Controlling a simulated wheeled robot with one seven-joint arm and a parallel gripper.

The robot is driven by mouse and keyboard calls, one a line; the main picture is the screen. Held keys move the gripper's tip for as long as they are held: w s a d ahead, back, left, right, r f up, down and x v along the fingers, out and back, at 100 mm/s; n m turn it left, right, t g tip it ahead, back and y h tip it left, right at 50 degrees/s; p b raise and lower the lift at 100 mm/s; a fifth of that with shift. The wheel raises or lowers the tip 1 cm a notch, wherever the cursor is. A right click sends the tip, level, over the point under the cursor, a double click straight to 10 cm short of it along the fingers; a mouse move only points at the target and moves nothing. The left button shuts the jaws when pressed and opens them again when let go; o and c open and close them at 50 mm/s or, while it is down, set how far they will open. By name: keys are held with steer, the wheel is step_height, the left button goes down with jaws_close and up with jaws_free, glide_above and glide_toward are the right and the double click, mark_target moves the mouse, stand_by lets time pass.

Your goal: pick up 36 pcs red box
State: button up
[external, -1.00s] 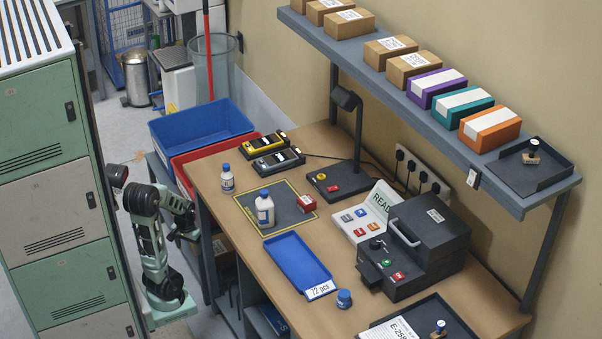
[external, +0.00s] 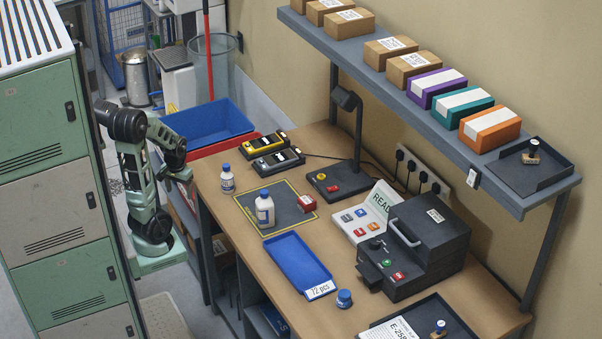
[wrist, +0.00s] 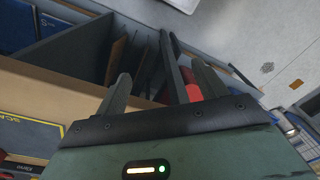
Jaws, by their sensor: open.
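My arm stands left of the bench, well away from that box. In the wrist view my gripper (wrist: 163,88) is open, its grey fingers apart with nothing clearly held. A red surface (wrist: 190,84) shows behind the fingers, partly hidden; I cannot tell what it belongs to. In the external view the fingertips are not clear.
A blue bin (external: 207,123) stands above a red bin (external: 235,146) near the bench's left end. White bottles (external: 265,210), a blue tray (external: 297,262) and a black machine (external: 425,240) occupy the bench. Green lockers (external: 45,210) stand left of my arm.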

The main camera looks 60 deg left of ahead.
steer(key=w+r+n+p, duration=0.1)
steer(key=w+r+p, duration=0.1)
steer(key=r+p, duration=0.95)
steer(key=w+r+p, duration=0.2)
steer(key=r+p, duration=0.8)
steer(key=r, duration=0.2)
steer(key=n+h+b, duration=1)
steer(key=h+b, duration=0.1)
steer(key=h, duration=0.3)
glide_toward(306, 199)
steer(key=shift+t, duration=0.4)
steer(key=v, duration=0.5)
steer(key=shift+f, duration=0.2)
steer(key=shift+w+d, duration=0.15)
steer(key=shift+d, duration=0.2)
steer(key=p+x, duration=0.2)
steer(key=x, duration=0.8)
steer(key=shift+d, duration=0.25)
steer(key=shift+p+x, duration=1.1)
steer(key=shift+x, duration=2.05)
steer(key=shift+s+a+f, duration=0.1)
steer(key=shift+s, duration=0.2)
steer(key=c, duration=1.1)
